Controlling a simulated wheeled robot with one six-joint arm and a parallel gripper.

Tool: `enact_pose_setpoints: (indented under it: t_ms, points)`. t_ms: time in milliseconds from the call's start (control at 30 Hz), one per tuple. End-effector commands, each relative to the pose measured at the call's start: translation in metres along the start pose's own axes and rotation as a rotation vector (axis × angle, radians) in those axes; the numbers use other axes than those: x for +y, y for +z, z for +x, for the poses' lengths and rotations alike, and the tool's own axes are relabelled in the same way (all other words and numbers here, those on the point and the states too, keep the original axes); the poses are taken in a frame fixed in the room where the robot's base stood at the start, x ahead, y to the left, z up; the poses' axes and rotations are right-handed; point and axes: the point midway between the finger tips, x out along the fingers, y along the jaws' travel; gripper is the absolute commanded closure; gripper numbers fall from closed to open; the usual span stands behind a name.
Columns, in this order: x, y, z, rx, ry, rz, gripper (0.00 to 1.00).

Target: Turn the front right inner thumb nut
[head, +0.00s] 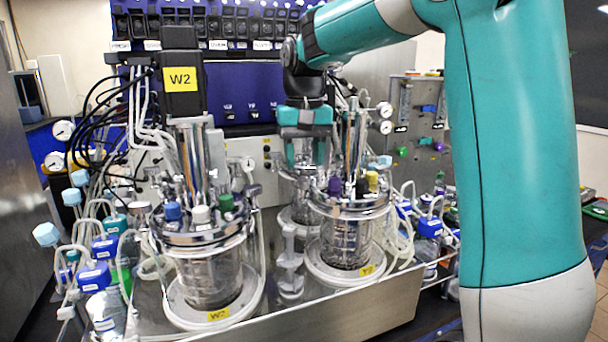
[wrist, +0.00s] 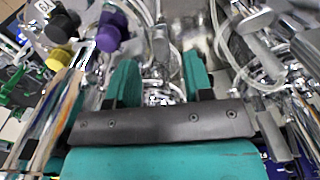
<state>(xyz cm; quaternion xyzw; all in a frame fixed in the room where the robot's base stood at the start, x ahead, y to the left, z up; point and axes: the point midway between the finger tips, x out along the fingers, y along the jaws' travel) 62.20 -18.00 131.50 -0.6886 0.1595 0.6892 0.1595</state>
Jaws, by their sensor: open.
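My gripper (head: 306,158) points down, its two teal fingers apart, at the left rear of the right front vessel's lid (head: 348,208). In the wrist view my gripper (wrist: 160,78) is open, with shiny metal fittings (wrist: 158,92) showing between the fingers. I cannot tell which of these is the inner thumb nut, or whether a finger touches it. The right front vessel (head: 346,243) is glass with a metal lid. Its purple cap (head: 334,186) and yellow cap (head: 372,181) stand upright near the gripper. The purple cap also shows left of the fingers in the wrist view (wrist: 111,30).
The left front vessel (head: 208,275) has blue, white and green caps. Another vessel (head: 299,190) stands behind the gripper. A metal column (head: 355,145) rises close to the gripper's right. Loose tubes (head: 398,235) and blue-capped bottles (head: 428,228) crowd the right side.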

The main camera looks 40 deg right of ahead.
Motion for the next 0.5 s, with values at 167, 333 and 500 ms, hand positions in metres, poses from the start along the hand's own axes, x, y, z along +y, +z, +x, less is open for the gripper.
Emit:
enact_pose_setpoints:
  t_ms: [167,333,500]
  points:
    - [0.0,0.0,0.028,-0.002,0.0,0.0,0.53]
    - [0.0,0.0,0.04,0.0,0.0,-0.001,0.53]
    - [0.0,0.0,0.042,0.0,0.0,-0.001,0.53]
